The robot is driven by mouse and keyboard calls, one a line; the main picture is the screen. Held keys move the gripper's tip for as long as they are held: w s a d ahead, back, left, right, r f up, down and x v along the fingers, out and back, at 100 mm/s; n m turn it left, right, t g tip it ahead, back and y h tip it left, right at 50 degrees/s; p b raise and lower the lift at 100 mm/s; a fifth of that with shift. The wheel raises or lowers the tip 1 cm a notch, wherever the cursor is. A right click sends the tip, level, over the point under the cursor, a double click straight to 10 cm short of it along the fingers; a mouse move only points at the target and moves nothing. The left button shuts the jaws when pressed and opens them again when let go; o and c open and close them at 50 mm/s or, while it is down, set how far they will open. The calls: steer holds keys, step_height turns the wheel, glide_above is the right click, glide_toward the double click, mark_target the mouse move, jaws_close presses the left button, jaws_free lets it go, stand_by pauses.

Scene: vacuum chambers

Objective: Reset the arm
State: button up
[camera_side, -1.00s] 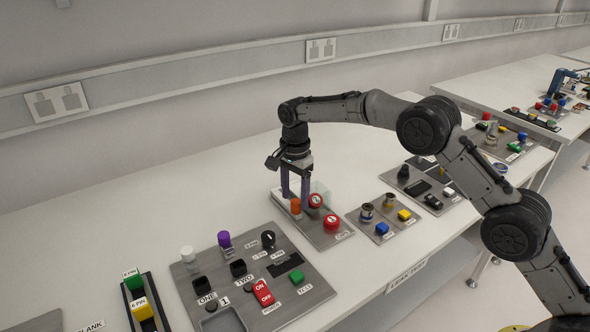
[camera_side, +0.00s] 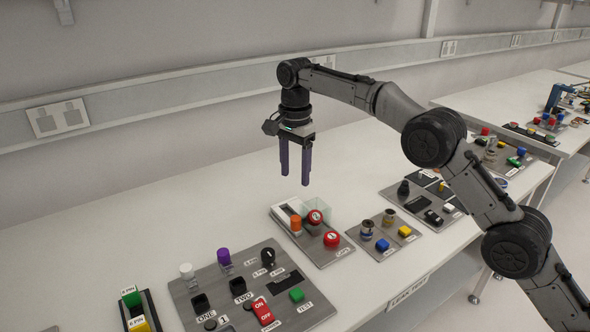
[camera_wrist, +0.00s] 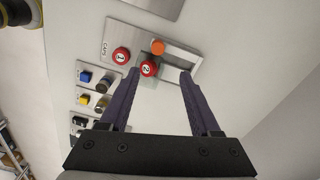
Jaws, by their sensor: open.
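My gripper (camera_side: 295,178) is open and empty, held in the air above the caps panel (camera_side: 327,255) with its purple fingers pointing down. In the wrist view my gripper (camera_wrist: 160,78) shows two parted fingers with nothing between them. Below it the caps panel carries two red round caps; the cap marked 2 (camera_wrist: 149,68) and the cap marked 1 (camera_wrist: 121,56) are both in place on it. An orange cylinder (camera_side: 295,223) stands on the panel beside a clear box (camera_side: 317,207).
A larger panel (camera_side: 318,312) with white and purple cylinders, sockets and switches lies at the front left. A panel with blue and yellow blocks (camera_side: 383,244) lies to the right. The white table (camera_side: 150,215) behind the panels is clear.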

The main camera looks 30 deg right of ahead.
steer(key=s+d+r+t, duration=0.25)
steer(key=s+r, duration=0.35)
steer(key=r, duration=0.4)
steer(key=s+d+r+t, duration=0.1)
steer(key=s+d+r, duration=0.4)
steer(key=r, duration=0.4)
steer(key=s+d+r+n, duration=0.1)
steer(key=s+r+n, duration=0.15)
steer(key=s, duration=0.75)
steer(key=s+d+f+n+t, duration=0.1)
steer(key=s+f+n, duration=0.15)
steer(key=s, duration=0.55)
steer(key=s+d+f+n+t, duration=0.1)
steer(key=s+f+n, duration=0.1)
steer(key=s+f, duration=0.35)
steer(key=s+f+n, duration=0.7)
steer(key=f+n, duration=0.1)
steer(key=f, duration=0.1)
steer(key=shift+s+d+f, duration=0.25)
steer(key=shift+d, duration=0.1)
